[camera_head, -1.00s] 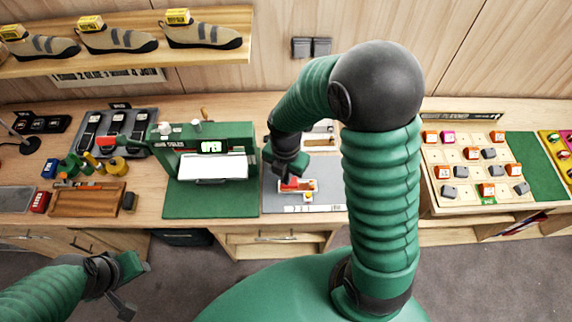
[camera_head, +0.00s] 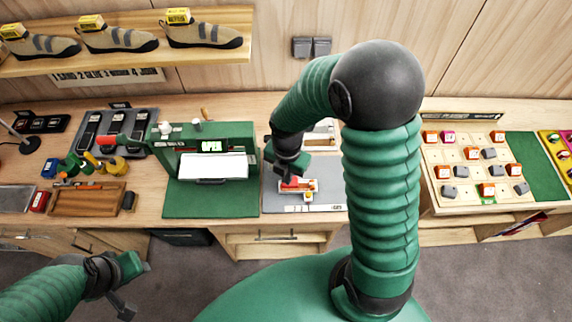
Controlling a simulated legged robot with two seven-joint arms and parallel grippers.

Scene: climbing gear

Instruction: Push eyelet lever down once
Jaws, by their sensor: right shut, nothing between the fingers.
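A small orange and white device with a red part on top (camera_head: 309,186), which looks like the eyelet press and its lever, sits on a grey mat (camera_head: 330,206) at mid-bench. My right gripper (camera_head: 290,179) is shut and points down at the red part. It is at or just above that part; I cannot tell whether it touches. The gripper and wrist hide part of the device. My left gripper (camera_head: 133,284) is open and empty, low at the left in front of the bench, far from the device.
A wooden tray (camera_head: 90,200) and tape rolls lie further left. A sloped board with orange and grey blocks (camera_head: 470,190) stands at the right.

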